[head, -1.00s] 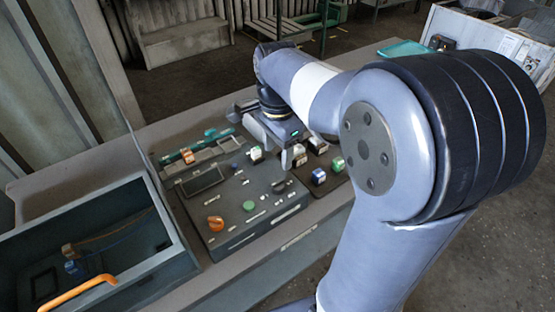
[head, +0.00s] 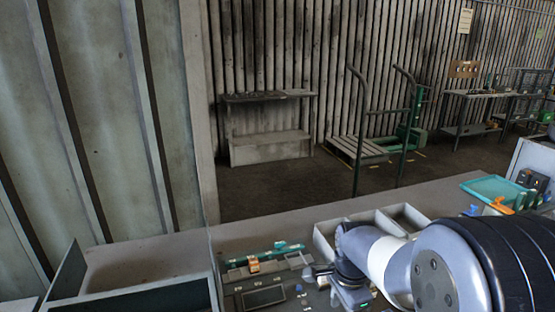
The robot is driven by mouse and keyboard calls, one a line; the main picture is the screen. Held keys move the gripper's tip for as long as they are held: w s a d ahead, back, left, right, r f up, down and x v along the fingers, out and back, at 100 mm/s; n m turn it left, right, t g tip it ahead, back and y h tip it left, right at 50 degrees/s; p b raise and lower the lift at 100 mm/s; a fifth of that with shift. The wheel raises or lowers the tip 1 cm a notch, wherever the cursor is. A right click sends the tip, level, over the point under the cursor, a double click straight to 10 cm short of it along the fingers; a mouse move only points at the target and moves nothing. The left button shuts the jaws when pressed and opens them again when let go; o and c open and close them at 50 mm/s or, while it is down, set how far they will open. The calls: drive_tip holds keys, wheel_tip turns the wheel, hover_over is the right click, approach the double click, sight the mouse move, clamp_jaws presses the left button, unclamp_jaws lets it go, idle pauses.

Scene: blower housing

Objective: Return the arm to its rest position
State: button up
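My arm (head: 405,262) reaches in from the lower right, bent low over the bench. My gripper (head: 350,298) points down at the bottom edge of the head view, over the right side of the dark control panel (head: 288,298). Its fingertips are cut off or hidden, so I cannot tell whether it is open or holds anything. The panel's front part is out of the picture.
A pale divided tray (head: 400,216) lies behind my wrist, and a teal tray (head: 492,188) sits farther right. A green trolley (head: 362,150) stands on the floor beyond the bench.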

drive_tip(key=shift+f, duration=0.9)
drive_tip(key=shift+r, duration=0.15)
